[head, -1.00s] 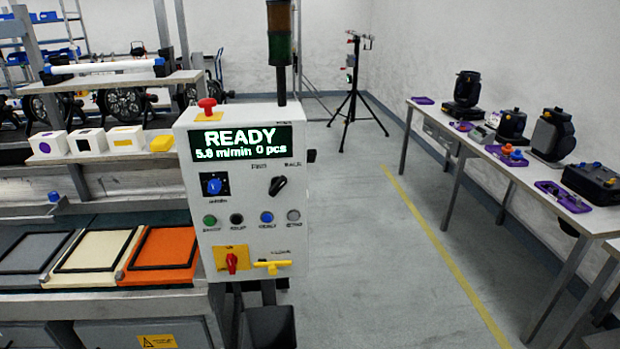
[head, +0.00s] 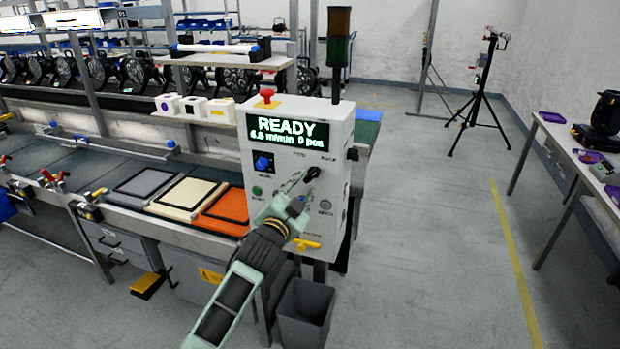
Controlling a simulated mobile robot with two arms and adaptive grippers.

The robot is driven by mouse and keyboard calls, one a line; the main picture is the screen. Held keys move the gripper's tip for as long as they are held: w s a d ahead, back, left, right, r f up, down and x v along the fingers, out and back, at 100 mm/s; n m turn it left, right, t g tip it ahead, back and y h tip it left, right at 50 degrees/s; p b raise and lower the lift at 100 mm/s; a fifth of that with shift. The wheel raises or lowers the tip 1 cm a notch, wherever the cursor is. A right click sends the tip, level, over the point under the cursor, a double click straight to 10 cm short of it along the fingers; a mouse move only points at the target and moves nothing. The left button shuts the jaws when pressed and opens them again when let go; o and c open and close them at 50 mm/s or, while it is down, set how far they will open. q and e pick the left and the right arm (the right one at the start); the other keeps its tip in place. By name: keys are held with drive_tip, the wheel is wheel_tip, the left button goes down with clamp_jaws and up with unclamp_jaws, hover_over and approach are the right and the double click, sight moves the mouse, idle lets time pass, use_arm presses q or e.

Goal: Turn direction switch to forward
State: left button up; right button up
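The direction switch (head: 312,174) is a black rotary knob at the upper right of the white control panel's front (head: 338,215), below the green-lit display reading READY. Its handle slants up to the right; the small labels above it are too blurred to read surely. The gripper hides part of the button row. My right gripper is not in view.
A blue knob (head: 262,163) sits left of the switch, and a red stop button (head: 267,95) is on top. A yellow handle (head: 306,244) is low on the panel. A grey bin (head: 305,312) stands below. Open floor lies to the right.

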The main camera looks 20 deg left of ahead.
sight(310, 178)
use_arm(q)
drive_tip(key=w, duration=0.3)
drive_tip(key=shift+w+d+p, duration=0.25)
drive_tip(key=shift+w+p, duration=0.1)
drive_tip(key=shift+w+d, duration=0.1)
drive_tip(key=shift+w, duration=0.55)
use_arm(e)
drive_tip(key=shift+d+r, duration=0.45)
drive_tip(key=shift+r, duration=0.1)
use_arm(q)
drive_tip(key=c, duration=0.7)
clamp_jaws()
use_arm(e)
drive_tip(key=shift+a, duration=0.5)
